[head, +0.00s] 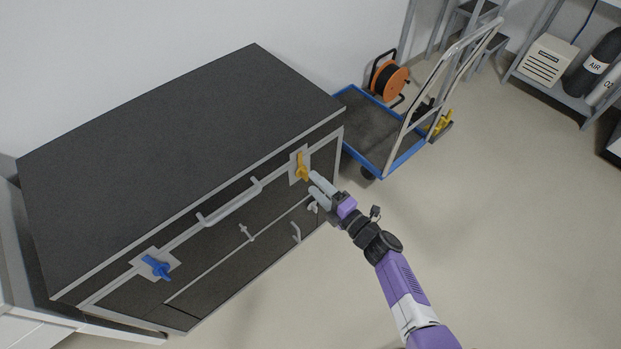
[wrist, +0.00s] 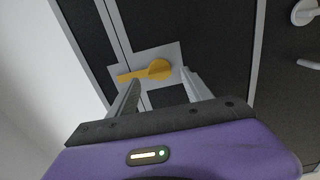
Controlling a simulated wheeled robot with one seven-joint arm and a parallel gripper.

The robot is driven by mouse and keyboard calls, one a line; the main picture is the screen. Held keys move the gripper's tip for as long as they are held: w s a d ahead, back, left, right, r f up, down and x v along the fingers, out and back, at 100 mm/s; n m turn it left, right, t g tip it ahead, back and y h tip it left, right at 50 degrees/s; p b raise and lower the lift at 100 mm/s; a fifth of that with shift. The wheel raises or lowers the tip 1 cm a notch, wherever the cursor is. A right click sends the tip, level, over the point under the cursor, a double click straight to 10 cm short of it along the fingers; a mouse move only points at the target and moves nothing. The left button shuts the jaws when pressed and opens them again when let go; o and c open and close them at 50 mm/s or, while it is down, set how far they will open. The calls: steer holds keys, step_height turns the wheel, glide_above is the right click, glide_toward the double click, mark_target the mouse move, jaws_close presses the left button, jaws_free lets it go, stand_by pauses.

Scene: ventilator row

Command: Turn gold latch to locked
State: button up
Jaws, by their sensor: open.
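The gold latch (head: 302,168) sits on a light grey plate at the right end of the dark cabinet's front (head: 235,249). In the wrist view the latch (wrist: 146,72) lies just beyond the fingertips, its round hub toward the right and its narrow arm pointing left. My gripper (head: 316,184) is right in front of the latch. In the wrist view my gripper (wrist: 162,78) is open, one finger on each side of the latch's lower edge. I cannot tell whether a finger touches it. Any lock marking is too small to read.
A blue latch (head: 156,267) is at the cabinet's left end, with a grey bar handle (head: 230,203) between the two latches. A blue-edged cart (head: 375,135) stands right of the cabinet, with an orange cable reel (head: 389,80) behind. The floor at lower right is clear.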

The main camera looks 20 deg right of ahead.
steer(key=shift+v, duration=2.25)
steer(key=s+d+r+n+g+h, duration=0.15)
steer(key=s+n, duration=0.35)
steer(key=n, duration=0.6)
steer(key=s+d+n+g+h+p, duration=0.1)
steer(key=s+n+h, duration=0.25)
steer(key=n, duration=0.65)
steer(key=s+d+r+n+g+h, duration=0.1)
steer(key=s+d+n, duration=0.1)
steer(key=s+n, duration=0.65)
steer(key=s+a+r+n, duration=0.3)
steer(key=s+r+n, duration=0.6)
steer(key=r+n, duration=0.1)
steer(key=s+a+r+n+t+p, duration=0.1)
steer(key=s+a+r+n, duration=0.3)
steer(key=s+r+n, duration=0.6)
steer(key=shift+s+r+n, duration=0.2)
steer(key=shift+r+n, duration=0.35)
steer(key=shift+r, duration=0.5)
